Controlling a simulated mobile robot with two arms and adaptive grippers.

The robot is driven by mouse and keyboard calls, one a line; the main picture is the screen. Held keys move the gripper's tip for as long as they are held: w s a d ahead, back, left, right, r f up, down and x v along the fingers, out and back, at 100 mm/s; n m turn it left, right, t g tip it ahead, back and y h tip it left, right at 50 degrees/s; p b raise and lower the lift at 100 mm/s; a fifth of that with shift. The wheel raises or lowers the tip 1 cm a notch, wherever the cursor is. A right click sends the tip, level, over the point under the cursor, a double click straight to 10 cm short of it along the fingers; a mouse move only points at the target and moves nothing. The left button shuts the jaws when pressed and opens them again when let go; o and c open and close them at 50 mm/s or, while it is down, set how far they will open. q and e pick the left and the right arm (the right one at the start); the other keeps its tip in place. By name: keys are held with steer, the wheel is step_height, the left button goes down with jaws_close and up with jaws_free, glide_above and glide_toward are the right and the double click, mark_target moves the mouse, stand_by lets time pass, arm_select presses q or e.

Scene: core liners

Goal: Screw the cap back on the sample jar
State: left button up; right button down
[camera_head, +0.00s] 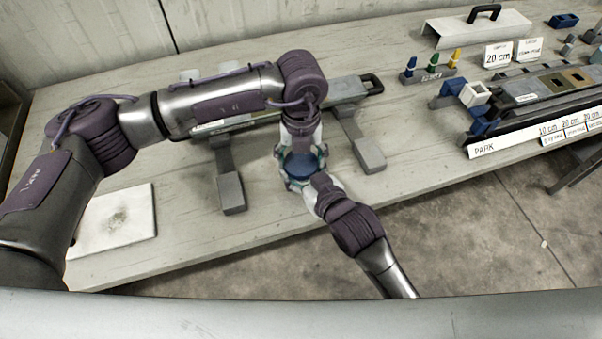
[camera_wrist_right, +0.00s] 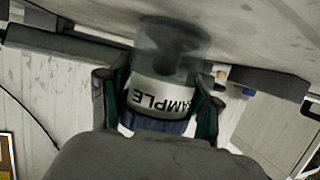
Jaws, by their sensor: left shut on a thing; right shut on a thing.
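The sample jar (camera_wrist_right: 160,93) has a clear body and a white SAMPLE label, seen upside down in the right wrist view. The blue cap (camera_head: 302,165) shows from above in the head view, between my two grippers. Its blue band (camera_wrist_right: 155,124) lies against the label in the right wrist view; how the threads sit is hidden. My right gripper (camera_head: 311,178) comes from the near side, and its fingers (camera_wrist_right: 160,100) are shut on both sides of the jar at the label. My left gripper (camera_head: 301,151) comes from the far side, shut at the cap; its exact contact is hidden.
A long-handled case or tray (camera_head: 347,88) on grey supports (camera_head: 369,153) lies behind my left arm. A white pad (camera_head: 118,222) is at the near left. Racks and labels (camera_head: 500,145) stand at the right. The bench edge runs just in front of the jar.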

arm_select(q)
steer(key=o, duration=1.3)
steer(key=shift+r, duration=0.1)
steer(key=shift+r, duration=2.2)
steer(key=shift+c, duration=0.4)
step_height(320, 180, up, 4)
steer(key=shift+f+m, duration=0.25)
steer(key=shift+m, duration=0.45)
steer(key=shift+f, duration=0.1)
